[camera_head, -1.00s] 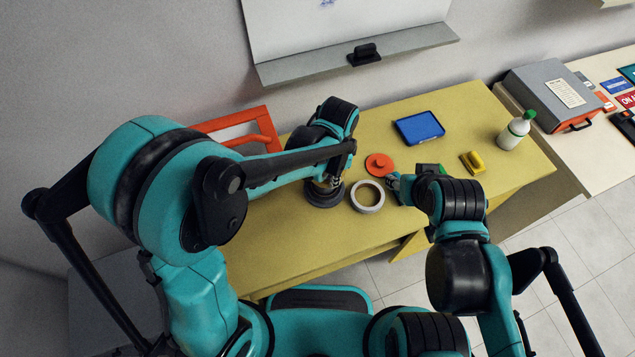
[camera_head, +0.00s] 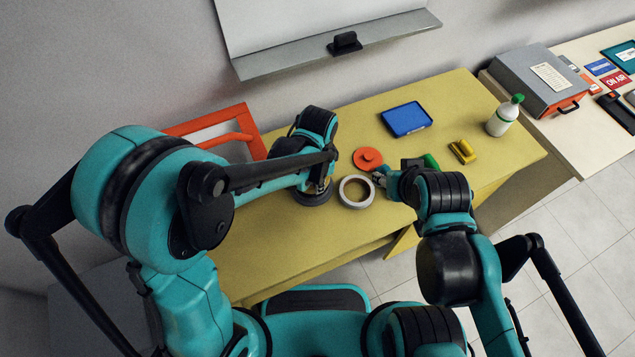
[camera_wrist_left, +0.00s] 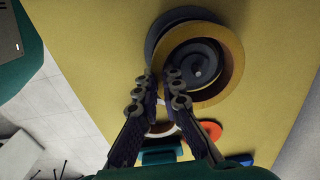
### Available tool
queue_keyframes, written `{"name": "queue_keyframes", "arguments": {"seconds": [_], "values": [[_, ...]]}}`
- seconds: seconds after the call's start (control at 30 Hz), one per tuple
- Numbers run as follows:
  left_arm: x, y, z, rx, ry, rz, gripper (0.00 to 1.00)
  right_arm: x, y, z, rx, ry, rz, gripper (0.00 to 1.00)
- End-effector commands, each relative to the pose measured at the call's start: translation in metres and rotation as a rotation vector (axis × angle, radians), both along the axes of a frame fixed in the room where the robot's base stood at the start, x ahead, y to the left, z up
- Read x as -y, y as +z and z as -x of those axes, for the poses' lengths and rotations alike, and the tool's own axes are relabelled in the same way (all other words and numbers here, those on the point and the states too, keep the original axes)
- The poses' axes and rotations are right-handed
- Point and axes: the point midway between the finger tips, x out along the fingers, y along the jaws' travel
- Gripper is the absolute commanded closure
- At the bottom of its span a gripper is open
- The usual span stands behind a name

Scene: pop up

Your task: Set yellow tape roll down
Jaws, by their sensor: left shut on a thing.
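The yellow tape roll (camera_wrist_left: 237,62) shows in the left wrist view as a yellow-brown ring. My left gripper (camera_wrist_left: 161,76) is shut on its near wall. A dark round base (camera_wrist_left: 160,32) with a grey middle shows behind and inside the ring; I cannot tell whether the roll touches it. In the head view the base (camera_head: 308,198) stands on the yellow table under my left gripper (camera_head: 322,187), and the arm mostly hides the roll. My right gripper (camera_head: 381,177) is beside a white tape roll (camera_head: 343,194); its finger opening is unclear.
The yellow table (camera_head: 265,245) holds an orange disc (camera_head: 368,158), blue tray (camera_head: 405,118), green object (camera_head: 430,160), yellow object (camera_head: 462,151) and white bottle (camera_head: 502,118). A red-orange chair frame (camera_head: 240,118) is at the back left. Bare tabletop lies at the front left.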

Motion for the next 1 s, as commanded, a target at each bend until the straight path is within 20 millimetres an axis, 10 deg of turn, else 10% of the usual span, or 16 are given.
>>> {"name": "queue_keyframes", "arguments": {"seconds": [0.17, 0.27, 0.77, 1.0], "values": [[0.0, -0.003, 0.001, -0.001, 0.0, 0.0, 1.0, 0.0, -0.003, 0.0, 0.0, 0.0, 0.0, 0.55], [0.0, -0.004, 0.001, -0.001, 0.0, -0.001, 0.73, 0.0, -0.003, 0.0, 0.0, 0.0, 0.0, 0.55], [0.0, 0.0, 0.001, -0.001, 0.0, -0.001, 0.73, 0.0, 0.001, 0.0, 0.0, 0.0, 0.0, 0.55], [0.0, 0.04, 0.001, 0.0, 0.0, 0.0, 0.73, 0.0, 0.022, 0.0, 0.0, 0.0, 0.0, 0.55]]}}
